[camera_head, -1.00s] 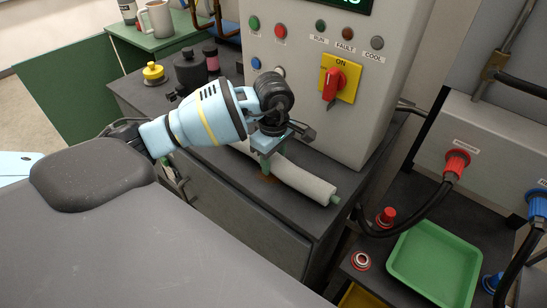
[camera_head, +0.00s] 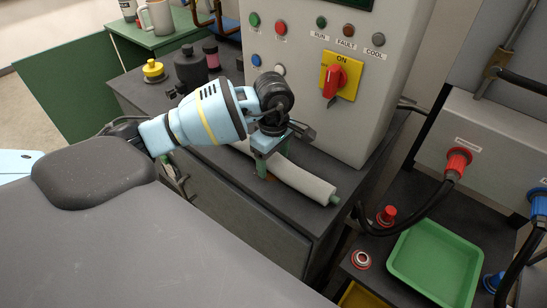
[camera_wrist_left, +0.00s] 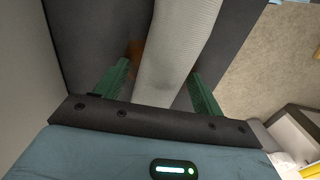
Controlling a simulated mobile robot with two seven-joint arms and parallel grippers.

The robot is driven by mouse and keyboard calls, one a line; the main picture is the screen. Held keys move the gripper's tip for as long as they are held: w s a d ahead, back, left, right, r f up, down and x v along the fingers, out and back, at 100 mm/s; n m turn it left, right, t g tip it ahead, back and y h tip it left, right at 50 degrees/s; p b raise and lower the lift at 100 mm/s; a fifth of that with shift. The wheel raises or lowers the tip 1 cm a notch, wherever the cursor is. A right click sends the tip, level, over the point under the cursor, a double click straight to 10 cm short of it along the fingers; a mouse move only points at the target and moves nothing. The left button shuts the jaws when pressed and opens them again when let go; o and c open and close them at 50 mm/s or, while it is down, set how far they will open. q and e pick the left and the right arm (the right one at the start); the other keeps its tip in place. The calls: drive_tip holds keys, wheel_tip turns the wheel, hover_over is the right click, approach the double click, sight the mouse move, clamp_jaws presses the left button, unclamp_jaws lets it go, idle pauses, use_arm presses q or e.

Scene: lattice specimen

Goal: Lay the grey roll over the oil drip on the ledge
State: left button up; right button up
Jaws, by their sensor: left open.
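The grey roll (camera_head: 303,181) lies along the ledge (camera_head: 225,165) at the foot of the grey cabinet, its green end towards the right. My left gripper (camera_head: 266,165) is over its left part, pointing down. In the left wrist view, the gripper's two green fingers (camera_wrist_left: 160,75) are apart, one on each side of the roll (camera_wrist_left: 170,45), with gaps showing beside it. A brown patch, the oil drip (camera_wrist_left: 134,52), shows at the roll's left edge there, by a fingertip; the roll may hide more of it. My right gripper is not in view.
The cabinet (camera_head: 310,100) with its red switch (camera_head: 334,82) rises close behind the roll. Dark containers (camera_head: 190,68) and a yellow-capped one (camera_head: 153,70) stand at the ledge's far left. A green tray (camera_head: 435,262) is at lower right.

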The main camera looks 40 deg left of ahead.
sight(273, 156)
use_arm(q)
drive_tip(key=shift+r, duration=3.9)
